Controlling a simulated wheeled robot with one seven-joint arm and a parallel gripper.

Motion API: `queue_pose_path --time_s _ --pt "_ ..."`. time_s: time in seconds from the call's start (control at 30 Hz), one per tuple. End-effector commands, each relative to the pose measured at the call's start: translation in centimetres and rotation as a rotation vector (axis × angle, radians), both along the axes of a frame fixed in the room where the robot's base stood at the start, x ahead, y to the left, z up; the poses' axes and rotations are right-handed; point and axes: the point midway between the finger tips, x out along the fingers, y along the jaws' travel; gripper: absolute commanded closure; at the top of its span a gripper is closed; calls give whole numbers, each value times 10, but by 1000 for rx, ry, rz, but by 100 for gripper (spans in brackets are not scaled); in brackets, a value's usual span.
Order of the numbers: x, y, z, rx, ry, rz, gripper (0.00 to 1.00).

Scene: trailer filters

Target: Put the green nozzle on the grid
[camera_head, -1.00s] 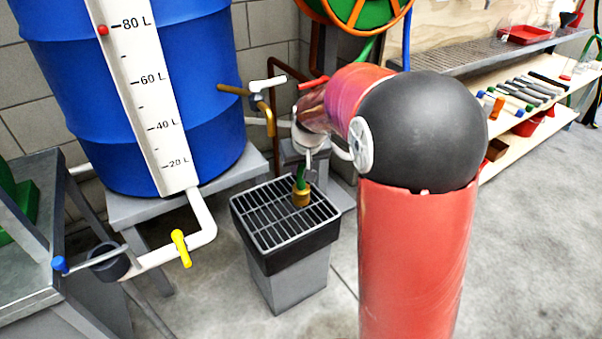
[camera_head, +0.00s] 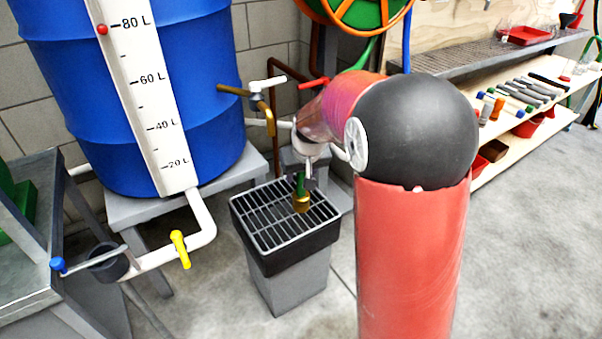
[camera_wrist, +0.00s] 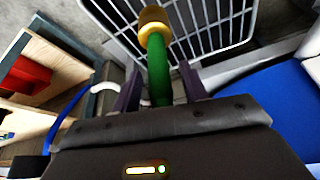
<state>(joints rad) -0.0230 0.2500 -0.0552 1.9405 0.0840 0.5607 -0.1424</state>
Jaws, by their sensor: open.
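The green nozzle (camera_wrist: 158,75) has a green body and a brass end. In the head view its brass end (camera_head: 301,203) is at the middle right of the grid (camera_head: 268,228), seemingly on the bars, though exact contact is hard to tell. It stands roughly upright. My gripper (camera_head: 304,181) is at the nozzle's upper green part. In the wrist view my gripper (camera_wrist: 160,88) is open, with one dark finger on each side of the green body. The lower part of the green body is hidden behind the gripper's housing in that view.
The grid tops a grey stand (camera_head: 292,282). A blue barrel (camera_head: 215,80) on a bench is at left, with a yellow-handled pipe (camera_head: 180,248) in front. Taps (camera_head: 262,100) stick out behind the grid. A tool shelf (camera_head: 535,120) is at right. Floor is clear at right.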

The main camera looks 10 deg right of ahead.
Motion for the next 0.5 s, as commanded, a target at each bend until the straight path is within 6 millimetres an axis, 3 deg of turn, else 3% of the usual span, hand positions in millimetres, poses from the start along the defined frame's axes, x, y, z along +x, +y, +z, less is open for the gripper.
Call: queue_pose_path --time_s 0.17,0.5 --pt "-4 0 15 0 -3 0 56" --pt "-31 -2 82 0 -6 0 56"
